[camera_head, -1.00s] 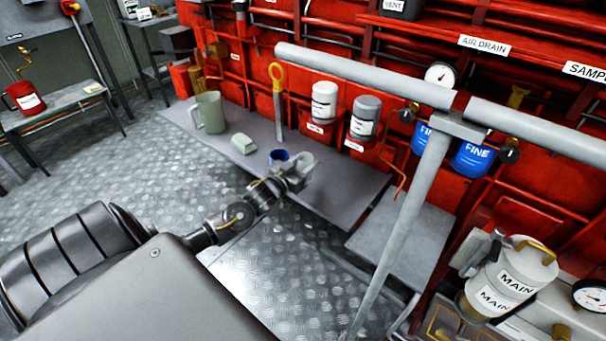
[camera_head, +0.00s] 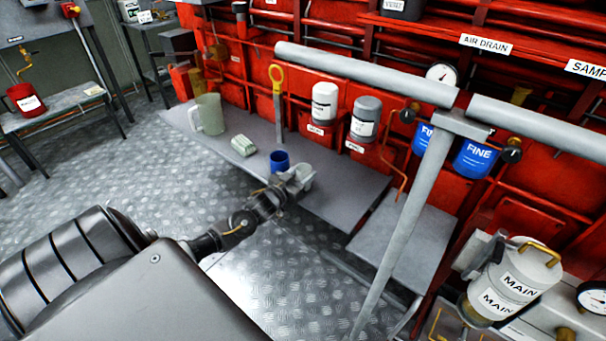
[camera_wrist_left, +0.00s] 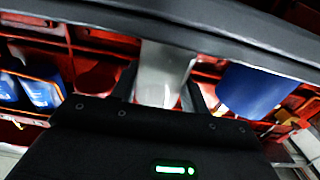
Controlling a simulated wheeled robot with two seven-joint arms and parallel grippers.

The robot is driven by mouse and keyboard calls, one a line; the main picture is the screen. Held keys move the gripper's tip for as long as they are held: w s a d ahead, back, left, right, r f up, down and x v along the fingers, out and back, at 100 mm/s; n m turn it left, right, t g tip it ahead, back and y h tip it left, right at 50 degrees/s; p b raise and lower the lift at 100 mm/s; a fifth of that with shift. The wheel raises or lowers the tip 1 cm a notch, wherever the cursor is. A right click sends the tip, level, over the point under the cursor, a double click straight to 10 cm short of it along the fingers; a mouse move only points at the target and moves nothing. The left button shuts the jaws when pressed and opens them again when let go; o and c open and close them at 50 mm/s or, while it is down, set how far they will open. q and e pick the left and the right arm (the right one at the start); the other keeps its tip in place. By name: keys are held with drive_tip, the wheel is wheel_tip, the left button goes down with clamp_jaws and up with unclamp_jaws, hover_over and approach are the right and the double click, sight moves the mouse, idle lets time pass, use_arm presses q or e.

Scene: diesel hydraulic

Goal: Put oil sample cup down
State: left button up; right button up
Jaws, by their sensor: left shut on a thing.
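My left gripper (camera_head: 298,180) reaches over the front edge of the low grey bench. It is shut on a pale, whitish oil sample cup, which stands between the two fingers in the left wrist view (camera_wrist_left: 163,75). In the head view the gripper largely covers this cup, and I cannot tell whether its base touches the bench. A blue cup (camera_head: 279,161) stands upright on the bench just left of the gripper. It also shows beside one finger in the left wrist view (camera_wrist_left: 254,90). My right gripper is not in view.
White and grey filters (camera_head: 324,102) are at the back. A grey pipe and slanted post (camera_head: 415,210) stand to the right.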

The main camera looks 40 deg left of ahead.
use_arm(q)
drive_tip(key=o, duration=1.1)
drive_tip(key=shift+f, duration=0.1)
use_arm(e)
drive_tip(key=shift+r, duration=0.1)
